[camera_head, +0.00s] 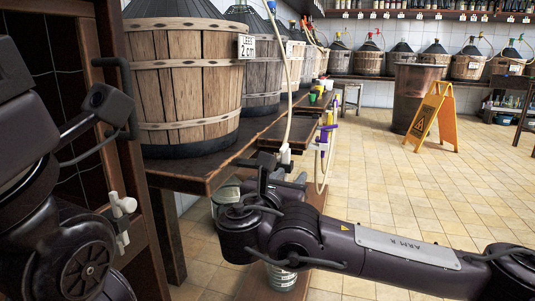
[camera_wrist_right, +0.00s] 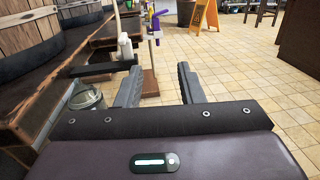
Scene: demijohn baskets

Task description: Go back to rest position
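My right gripper (camera_head: 272,165) is at the front end of the wooden bench, near a pale nozzle (camera_head: 285,152) on a hose. In the right wrist view its two fingers (camera_wrist_right: 158,75) are spread apart with nothing between them. The nozzle (camera_wrist_right: 124,45) shows beyond the left finger there, apart from the grip. My left arm fills the left edge of the head view. A dark part at its end (camera_head: 108,103) shows by a black handle, but I cannot make out its fingers.
Large wooden-slatted demijohn baskets (camera_head: 185,85) stand on the bench (camera_head: 200,170). A container (camera_head: 226,193) sits below the bench end, beside my right gripper. A yellow wet-floor sign (camera_head: 431,112) stands by a brown bin (camera_head: 414,95). The tiled floor (camera_head: 400,190) at right is largely clear.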

